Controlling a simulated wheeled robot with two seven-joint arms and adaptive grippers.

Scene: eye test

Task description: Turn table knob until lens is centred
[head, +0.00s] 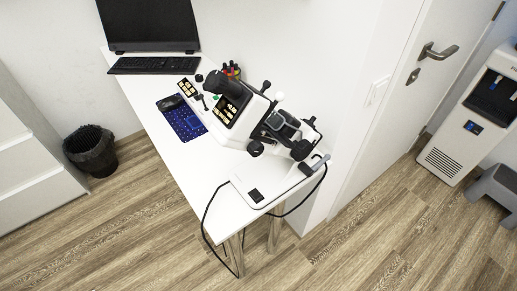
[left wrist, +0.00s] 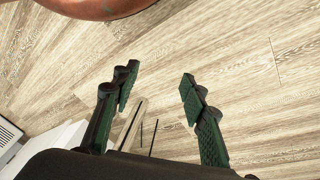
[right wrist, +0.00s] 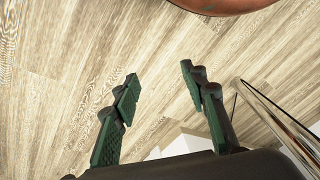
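A white and black lens-measuring instrument (head: 242,128) stands on the white table (head: 195,163) in the head view. It has an eyepiece (head: 215,82) at its upper left. Black round knobs show on its near side, one at the lower left (head: 256,149) and one at the lower right (head: 301,150). I cannot tell which one is the table knob, and I cannot make out a lens. Neither gripper shows in the head view. My left gripper (left wrist: 158,80) is open and empty above the wooden floor. My right gripper (right wrist: 159,78) is also open and empty above the floor.
A monitor (head: 148,25), keyboard (head: 152,65), blue mat (head: 183,122) and pen cup (head: 231,71) are on the table. A black cable (head: 206,210) hangs off its near end. A waste bin (head: 90,150) stands left. A water dispenser (head: 470,130) stands right. Floor in front is clear.

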